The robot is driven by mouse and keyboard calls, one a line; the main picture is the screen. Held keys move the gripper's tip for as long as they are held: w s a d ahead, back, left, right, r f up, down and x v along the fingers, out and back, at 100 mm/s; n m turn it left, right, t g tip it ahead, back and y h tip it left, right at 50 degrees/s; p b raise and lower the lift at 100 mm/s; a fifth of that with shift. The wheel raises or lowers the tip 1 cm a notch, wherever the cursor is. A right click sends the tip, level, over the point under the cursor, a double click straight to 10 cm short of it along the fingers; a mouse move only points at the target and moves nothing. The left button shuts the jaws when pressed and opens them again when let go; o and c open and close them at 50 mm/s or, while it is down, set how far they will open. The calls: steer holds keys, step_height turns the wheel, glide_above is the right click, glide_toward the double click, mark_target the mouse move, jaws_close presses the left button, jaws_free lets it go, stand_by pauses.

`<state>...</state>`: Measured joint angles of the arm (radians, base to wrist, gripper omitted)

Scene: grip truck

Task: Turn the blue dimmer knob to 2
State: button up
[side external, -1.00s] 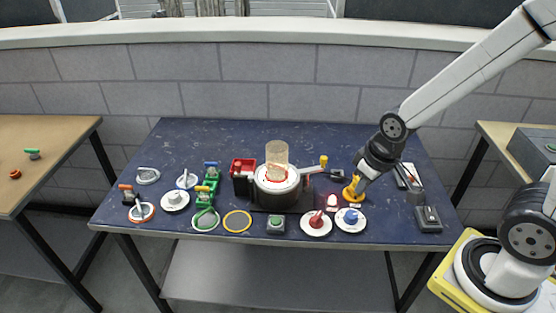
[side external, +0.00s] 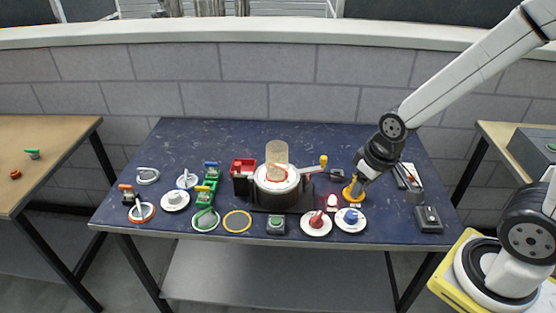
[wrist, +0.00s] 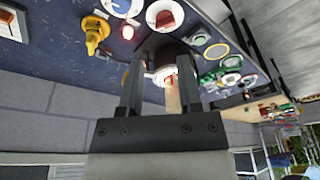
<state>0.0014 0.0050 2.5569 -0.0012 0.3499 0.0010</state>
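The blue dimmer knob (side external: 351,216) sits on a round white dial plate (side external: 341,224) near the front right of the table. Its setting is too small to read. In the wrist view a white dial (wrist: 122,6), apparently this one, is cut off at the top edge. My gripper (wrist: 157,68) shows two black fingers standing apart with nothing held between them. In the side view the end of my arm is above the table, behind and right of the blue knob and near a yellow handle. My fingertips cannot be made out there.
A yellow handle on a yellow base (side external: 352,193) stands behind the blue knob. A red knob (side external: 317,219) on its own dial is just left, with a small red lamp (side external: 332,201) between. A machine with a clear cylinder (side external: 277,155) stands mid-table. A grey switch box (side external: 428,219) is right.

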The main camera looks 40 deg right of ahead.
steer(key=o, duration=0.3)
steer(key=shift+w+d+f, duration=0.1)
steer(key=shift+d+f, duration=0.05)
steer(key=shift+o, duration=0.9)
steer(key=shift+w+d+f, duration=0.15)
steer(key=shift+f, duration=0.05)
steer(key=m+g, duration=0.2)
steer(key=g, duration=0.1)
glide_toward(352, 214)
steer(key=shift+s+a+f+h, duration=0.3)
steer(key=shift+a+f, duration=0.05)
steer(key=shift+a, duration=0.2)
steer(key=shift+w+d+f, duration=0.1)
steer(key=shift+d+f, duration=0.2)
steer(key=shift+f, duration=0.2)
steer(key=shift+f, duration=0.1)
steer(key=shift+d+f, duration=0.2)
steer(key=shift+f, duration=3.6)
